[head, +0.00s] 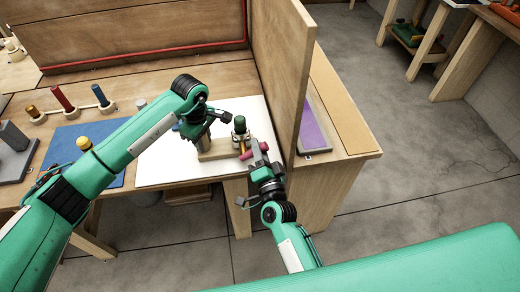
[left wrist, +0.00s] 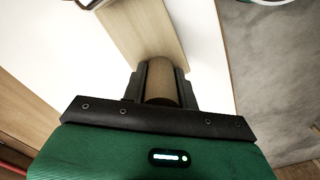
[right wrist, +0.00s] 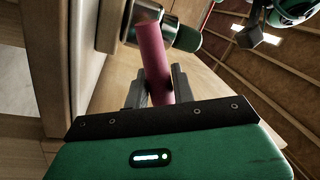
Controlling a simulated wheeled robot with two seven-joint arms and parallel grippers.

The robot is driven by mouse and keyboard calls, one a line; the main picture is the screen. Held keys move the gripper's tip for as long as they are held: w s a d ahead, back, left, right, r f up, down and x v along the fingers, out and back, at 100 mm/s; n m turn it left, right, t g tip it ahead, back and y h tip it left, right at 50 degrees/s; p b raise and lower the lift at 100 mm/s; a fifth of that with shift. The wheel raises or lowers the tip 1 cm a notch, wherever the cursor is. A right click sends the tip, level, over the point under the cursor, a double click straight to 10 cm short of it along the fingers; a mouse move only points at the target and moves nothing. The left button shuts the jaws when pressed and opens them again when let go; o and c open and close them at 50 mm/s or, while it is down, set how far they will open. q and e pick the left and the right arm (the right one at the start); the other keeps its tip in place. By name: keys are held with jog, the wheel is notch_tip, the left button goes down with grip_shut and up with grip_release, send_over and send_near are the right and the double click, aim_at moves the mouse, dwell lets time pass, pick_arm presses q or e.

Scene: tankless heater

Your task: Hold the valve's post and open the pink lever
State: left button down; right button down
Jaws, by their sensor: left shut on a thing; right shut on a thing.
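The valve (head: 239,134), with a green cap and metal body, stands on a wooden base (head: 216,151) on a white board. My left gripper (head: 200,134) is at the left end of that base. In the left wrist view its fingers are shut around the round wooden post (left wrist: 160,80), which rises from the base plank (left wrist: 143,32). The pink lever (right wrist: 153,52) sticks out from beside the valve's metal and green part (right wrist: 186,38). My right gripper (head: 260,166) is shut on the lever, with its fingers on both sides of it.
A tall wooden partition (head: 277,65) stands just right of the valve. Behind it lies a purple panel (head: 315,130). A blue mat (head: 75,148) and a rack of coloured pegs (head: 65,100) are at the left. The white board's front part is clear.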

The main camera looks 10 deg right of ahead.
dwell(0.3)
jog(key=c, duration=1.5)
grip_release()
jog(key=shift+s, duration=0.1)
jog(key=v, duration=1.2)
jog(key=shift+r, duration=0.1)
jog(key=shift+c, duration=0.3)
